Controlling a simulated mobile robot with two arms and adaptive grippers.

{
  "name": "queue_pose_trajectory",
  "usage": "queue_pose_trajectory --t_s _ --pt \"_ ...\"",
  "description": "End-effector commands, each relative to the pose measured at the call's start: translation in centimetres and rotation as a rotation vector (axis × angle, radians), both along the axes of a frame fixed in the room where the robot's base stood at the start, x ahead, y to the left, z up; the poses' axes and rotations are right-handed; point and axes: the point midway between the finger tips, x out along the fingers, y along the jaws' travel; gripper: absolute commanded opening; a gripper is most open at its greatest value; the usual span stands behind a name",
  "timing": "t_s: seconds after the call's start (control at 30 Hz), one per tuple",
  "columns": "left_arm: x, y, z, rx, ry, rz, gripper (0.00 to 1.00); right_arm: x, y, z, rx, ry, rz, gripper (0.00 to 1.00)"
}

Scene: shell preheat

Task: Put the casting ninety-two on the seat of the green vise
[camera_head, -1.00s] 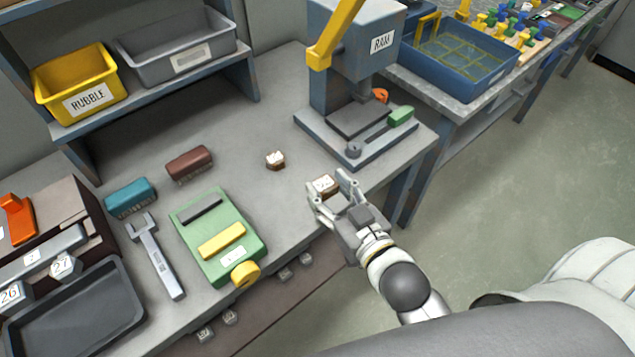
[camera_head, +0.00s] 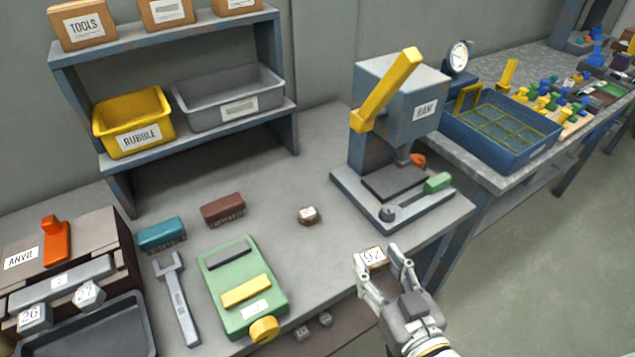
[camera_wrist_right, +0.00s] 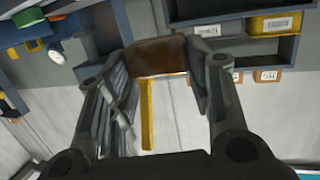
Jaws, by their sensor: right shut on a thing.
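The casting ninety-two (camera_head: 371,257) is a small brown block with a white top marked 92. My right gripper (camera_head: 384,266) is shut on it near the bench's front right edge, right of the green vise. In the right wrist view the brown casting (camera_wrist_right: 160,56) sits between the two fingers. The green vise (camera_head: 240,312) lies on the bench, with a dark bar, a yellow bar and a yellow knob at its front. The green seat between the bars is bare. My left gripper is not in view.
A small brown-and-white block (camera_head: 308,215) lies behind the vise. A maroon block (camera_head: 223,209), a teal block (camera_head: 161,234) and a grey wrench (camera_head: 177,300) surround it. The RAM press (camera_head: 400,190) stands at the right rear. The bench between casting and vise is clear.

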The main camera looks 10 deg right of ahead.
Motion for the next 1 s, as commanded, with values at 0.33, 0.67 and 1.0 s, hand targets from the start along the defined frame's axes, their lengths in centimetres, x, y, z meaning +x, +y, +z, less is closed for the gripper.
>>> queue_pose_trajectory --t_s 0.33,0.67,1.0 --pt "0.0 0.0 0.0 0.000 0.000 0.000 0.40 -0.3 0.9 -0.4 0.002 0.001 0.058 0.21" --pt "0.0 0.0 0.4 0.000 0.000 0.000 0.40 1.6 1.1 -1.0 0.002 -0.003 0.058 0.21" --pt "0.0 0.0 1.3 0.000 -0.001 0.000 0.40 8.1 1.9 -3.9 0.002 -0.001 0.057 0.21"
